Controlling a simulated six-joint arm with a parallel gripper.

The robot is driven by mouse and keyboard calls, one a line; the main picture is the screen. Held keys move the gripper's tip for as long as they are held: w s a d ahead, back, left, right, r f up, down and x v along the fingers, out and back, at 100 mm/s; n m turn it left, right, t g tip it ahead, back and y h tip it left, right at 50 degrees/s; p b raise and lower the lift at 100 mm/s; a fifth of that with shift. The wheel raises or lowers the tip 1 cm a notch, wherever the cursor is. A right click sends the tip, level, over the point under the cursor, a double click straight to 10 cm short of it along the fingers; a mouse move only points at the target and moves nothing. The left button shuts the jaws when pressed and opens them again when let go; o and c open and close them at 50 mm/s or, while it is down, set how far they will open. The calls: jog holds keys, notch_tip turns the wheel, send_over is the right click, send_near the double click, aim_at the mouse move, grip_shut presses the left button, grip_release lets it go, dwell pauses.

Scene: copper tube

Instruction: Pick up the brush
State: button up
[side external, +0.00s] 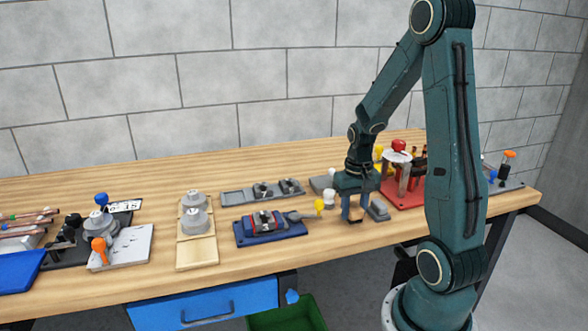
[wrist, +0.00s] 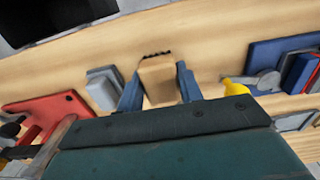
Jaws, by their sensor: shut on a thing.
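The brush shows in the wrist view as a tan wooden block (wrist: 158,83) with dark bristles along its far edge. My gripper (wrist: 158,72) has its two blue fingers on either side of it and is shut on it. In the side view my gripper (side external: 354,210) points down low over the right part of the bench. Only a small brown bit of the brush shows there between the fingers. I cannot tell whether the brush still touches the bench.
A grey block (side external: 378,211) stands close beside my gripper, with a red fixture (side external: 403,198) behind to the right. A blue fixture (side external: 270,232) with a yellow-handled lever lies to the left. The bench front edge is near. A green bin (side external: 287,318) is on the floor.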

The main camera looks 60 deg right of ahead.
aim_at(354, 207)
notch_tip(354, 207, up, 18)
dwell(0.5)
dwell(0.4)
jog(key=shift+o, duration=0.7)
jog(key=w+a+f+n, duration=0.3)
jog(key=w+a+n, duration=0.1)
jog(key=w, duration=0.4)
jog(key=w+a+f+n, duration=0.4)
jog(key=w+a+n, duration=0.1)
jog(key=w+a, duration=0.2)
jog(key=shift+w+a+f, duration=0.2)
jog(key=shift+w+f, duration=0.1)
jog(key=shift+w, duration=0.6)
jog(key=shift+f, duration=0.1)
